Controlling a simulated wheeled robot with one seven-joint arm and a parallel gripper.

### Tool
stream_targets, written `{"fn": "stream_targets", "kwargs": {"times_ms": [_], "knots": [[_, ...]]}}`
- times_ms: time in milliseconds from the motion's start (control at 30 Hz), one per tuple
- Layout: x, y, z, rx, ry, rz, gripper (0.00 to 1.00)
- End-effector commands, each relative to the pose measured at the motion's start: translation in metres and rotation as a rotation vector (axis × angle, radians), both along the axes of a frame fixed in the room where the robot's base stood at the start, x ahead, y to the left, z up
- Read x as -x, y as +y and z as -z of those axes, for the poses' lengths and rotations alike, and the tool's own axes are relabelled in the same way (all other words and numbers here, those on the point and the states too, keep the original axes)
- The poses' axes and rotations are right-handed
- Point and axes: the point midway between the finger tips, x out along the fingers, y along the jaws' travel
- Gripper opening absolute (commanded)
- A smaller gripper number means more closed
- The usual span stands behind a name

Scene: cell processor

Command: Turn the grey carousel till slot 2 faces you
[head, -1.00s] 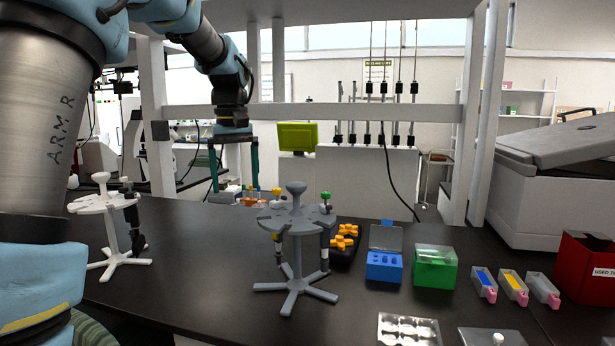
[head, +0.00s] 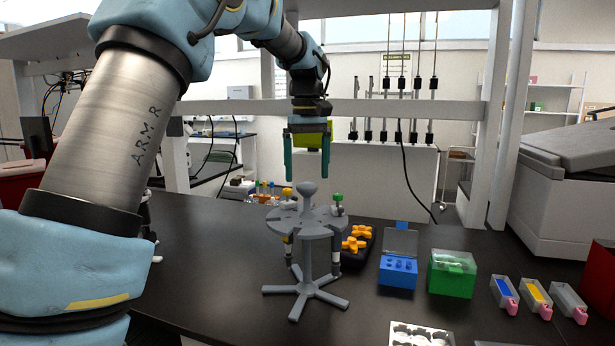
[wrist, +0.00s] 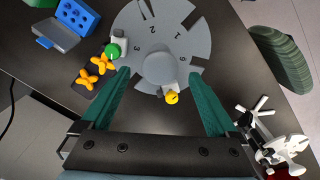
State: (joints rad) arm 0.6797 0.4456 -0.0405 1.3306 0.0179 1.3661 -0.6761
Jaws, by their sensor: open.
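The grey carousel (head: 308,218) stands on the black bench on a star-shaped foot, with a round knob (head: 307,189) on top. Two pipettes hang in its slots, one with a yellow top (head: 287,192) and one with a green top (head: 338,198). In the wrist view its disc (wrist: 185,42) carries numbers; 2 lies on the far side, 3 near the green-topped pipette (wrist: 113,50). The yellow-topped pipette (wrist: 171,97) is on the side towards my gripper. My gripper (head: 308,178) is open, fingers pointing down, above the carousel, with the knob showing between the fingers in the wrist view.
Right of the carousel are a black tray with orange pieces (head: 357,240), a blue box (head: 398,270) and a green box (head: 452,274). Bare bench lies left of the grey carousel.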

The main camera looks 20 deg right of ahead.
Motion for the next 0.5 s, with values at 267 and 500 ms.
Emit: {"fn": "stream_targets", "kwargs": {"times_ms": [267, 500], "knots": [[0.0, 0.0, 0.024, 0.0, 0.0, 0.0, 0.94], [0.0, 0.0, 0.027, 0.001, 0.0, 0.001, 0.94]]}}
